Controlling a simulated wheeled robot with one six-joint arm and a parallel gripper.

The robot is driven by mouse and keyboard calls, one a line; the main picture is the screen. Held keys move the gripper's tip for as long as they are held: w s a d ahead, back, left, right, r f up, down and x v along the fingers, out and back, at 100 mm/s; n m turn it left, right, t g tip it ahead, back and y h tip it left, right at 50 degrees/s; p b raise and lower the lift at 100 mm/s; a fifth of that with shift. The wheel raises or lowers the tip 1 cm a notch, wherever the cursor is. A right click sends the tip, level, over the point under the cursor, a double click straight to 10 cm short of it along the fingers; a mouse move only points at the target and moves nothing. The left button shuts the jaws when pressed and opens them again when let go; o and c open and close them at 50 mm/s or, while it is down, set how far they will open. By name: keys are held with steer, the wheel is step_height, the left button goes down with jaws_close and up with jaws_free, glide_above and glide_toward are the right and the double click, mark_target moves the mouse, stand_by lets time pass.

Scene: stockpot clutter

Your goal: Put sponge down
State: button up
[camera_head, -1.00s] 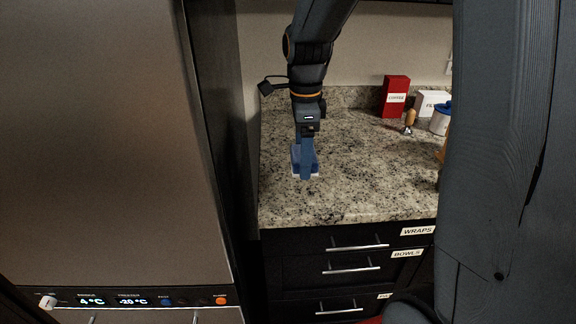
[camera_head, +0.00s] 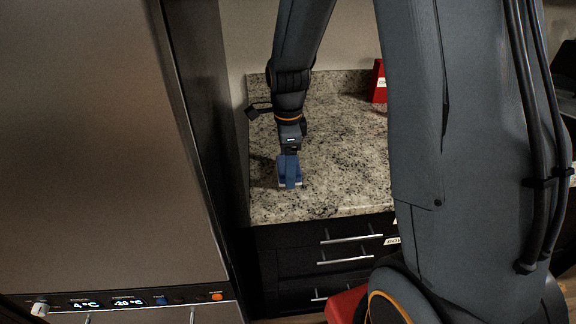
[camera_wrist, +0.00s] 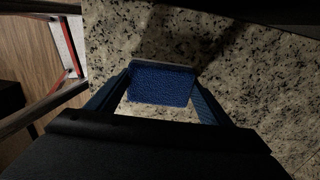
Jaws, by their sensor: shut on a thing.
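The blue sponge (camera_wrist: 161,84) is between the two fingers of my gripper (camera_wrist: 160,98) in the wrist view. A pale edge shows along its far side. My gripper is shut on it. In the head view my gripper (camera_head: 289,184) points down at the left part of the speckled stone counter (camera_head: 345,150), near its front edge. The sponge (camera_head: 282,184) is mostly hidden by the fingers there. It is at or just above the counter top; I cannot tell if it touches.
A tall steel fridge (camera_head: 80,150) stands close on the left. A red box (camera_head: 378,82) stands at the back of the counter. Dark drawers (camera_head: 300,262) lie below the front edge. The counter around the sponge is clear. My own arm hides the right side.

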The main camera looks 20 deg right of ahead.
steer(key=shift+f, duration=0.45)
steer(key=shift+f, duration=0.15)
steer(key=o, duration=1.2)
step_height(320, 180, up, 12)
steer(key=b, duration=0.3)
steer(key=s+f+n, duration=0.2)
steer(key=s+n, duration=0.2)
steer(key=n, duration=0.2)
steer(key=s+f+n+t, duration=0.1)
steer(key=s+f+n, duration=0.2)
steer(key=n, duration=0.3)
steer(key=s+f+n, duration=0.2)
steer(key=s+n, duration=0.3)
steer(key=n, duration=0.2)
steer(key=shift+s+f, duration=0.15)
steer(key=shift+s, duration=0.05)
steer(key=shift+s+f+n, duration=0.2)
steer(key=shift+s+n, duration=0.15)
steer(key=shift+n, duration=0.25)
